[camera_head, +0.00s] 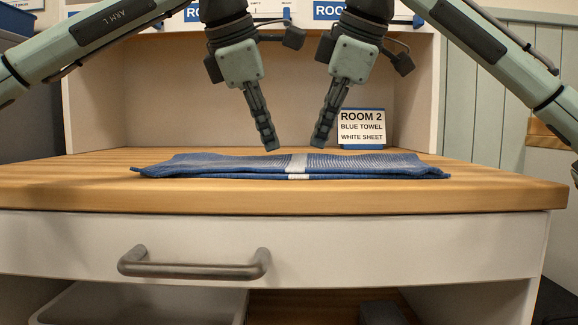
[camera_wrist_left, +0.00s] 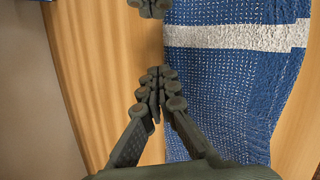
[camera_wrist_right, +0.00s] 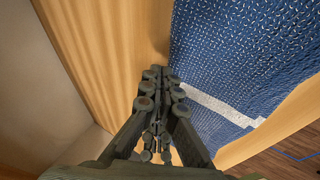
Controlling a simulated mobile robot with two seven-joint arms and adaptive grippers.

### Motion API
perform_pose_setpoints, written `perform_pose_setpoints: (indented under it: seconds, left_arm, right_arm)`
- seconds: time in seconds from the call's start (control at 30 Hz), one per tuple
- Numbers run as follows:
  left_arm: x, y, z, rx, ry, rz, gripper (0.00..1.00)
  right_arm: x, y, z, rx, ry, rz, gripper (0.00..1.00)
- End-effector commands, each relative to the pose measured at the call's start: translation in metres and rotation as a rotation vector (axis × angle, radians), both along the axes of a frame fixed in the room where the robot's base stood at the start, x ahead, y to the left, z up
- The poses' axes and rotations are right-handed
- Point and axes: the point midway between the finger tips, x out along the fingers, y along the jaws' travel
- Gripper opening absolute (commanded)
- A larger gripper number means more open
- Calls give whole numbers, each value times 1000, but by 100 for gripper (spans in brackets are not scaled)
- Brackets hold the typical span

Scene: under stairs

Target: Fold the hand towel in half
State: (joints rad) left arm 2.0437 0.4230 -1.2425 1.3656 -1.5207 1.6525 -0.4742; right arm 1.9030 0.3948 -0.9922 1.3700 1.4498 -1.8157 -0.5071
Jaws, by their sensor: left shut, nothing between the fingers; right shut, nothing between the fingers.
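The blue hand towel (camera_head: 240,165) lies in a low, layered strip on the wooden worktop, with a white stripe across its middle. Its front edges look slightly uneven. It also shows in the left wrist view (camera_wrist_left: 225,80) and the right wrist view (camera_wrist_right: 240,55). My left gripper (camera_head: 270,148) is shut and empty just above the towel's back edge, left of the stripe. My right gripper (camera_head: 318,145) is shut and empty, just above the back edge, right of the stripe. Both gripper tips appear apart from the cloth.
A sign (camera_head: 361,129) reading ROOM 2, BLUE TOWEL, WHITE SHEET stands behind the towel. The wooden worktop (camera_head: 80,185) is clear left and right of it. Below is a white drawer front with a grey handle (camera_head: 195,267). A cubby wall (camera_head: 180,95) closes the back.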

Motion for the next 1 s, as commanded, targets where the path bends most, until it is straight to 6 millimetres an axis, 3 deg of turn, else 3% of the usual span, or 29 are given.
perform_pose_setpoints:
  seconds: [0.13, 0.27, 0.6, 0.7, 1.0]
  left_arm:
    - [0, 0, 7, -1, -2, 1, 0]
    - [0, 3, 33, -3, -2, 2, 0]
    - [0, 97, 28, -3, 1, 5, 0]
    - [0, 116, 28, -2, 0, 2, 0]
    - [0, 124, 28, 0, 0, -1, 0]
  right_arm:
    - [0, 0, 7, 1, -1, -1, 0]
    - [0, -2, 32, 3, 0, -2, 0]
    - [0, -97, 28, 4, 0, -5, 0]
    - [0, -116, 28, 2, 1, -3, 0]
    - [0, -124, 28, 0, 0, 1, 0]
